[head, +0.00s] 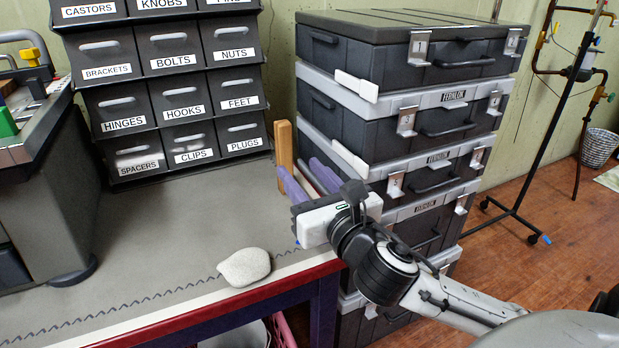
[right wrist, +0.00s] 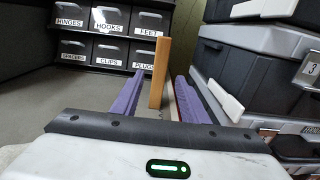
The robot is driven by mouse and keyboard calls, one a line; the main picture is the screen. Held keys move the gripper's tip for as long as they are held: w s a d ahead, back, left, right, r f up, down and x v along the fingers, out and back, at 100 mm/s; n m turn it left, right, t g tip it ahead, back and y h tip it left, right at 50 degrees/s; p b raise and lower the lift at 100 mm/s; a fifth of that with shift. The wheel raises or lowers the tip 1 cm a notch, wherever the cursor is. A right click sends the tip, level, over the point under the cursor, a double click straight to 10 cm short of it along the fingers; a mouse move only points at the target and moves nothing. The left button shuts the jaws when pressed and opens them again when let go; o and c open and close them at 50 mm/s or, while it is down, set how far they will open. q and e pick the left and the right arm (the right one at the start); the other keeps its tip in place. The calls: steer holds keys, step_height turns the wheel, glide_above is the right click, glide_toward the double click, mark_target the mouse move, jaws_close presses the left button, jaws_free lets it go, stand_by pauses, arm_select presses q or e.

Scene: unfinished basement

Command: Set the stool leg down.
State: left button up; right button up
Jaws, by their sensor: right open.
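The stool leg (head: 284,146) is a light wooden bar standing upright near the right end of the bench, in front of the drawer rack. In the right wrist view the leg (right wrist: 160,72) shows between the two purple fingers, with a gap on each side. Its lower end appears to rest on the bench; in the head view a finger hides that end. My right gripper (head: 301,168) is open and empty, its fingers pointing toward the leg from the bench's front right corner. My left gripper is not in view.
A rack of labelled drawers (head: 183,98) stands behind the bench top (head: 180,230). A tall stack of dark cases (head: 420,120) is close to the right of my gripper. A pale stone (head: 244,267) lies near the front edge. The middle of the bench is clear.

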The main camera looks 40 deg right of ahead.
steer(key=shift+v, duration=1.45)
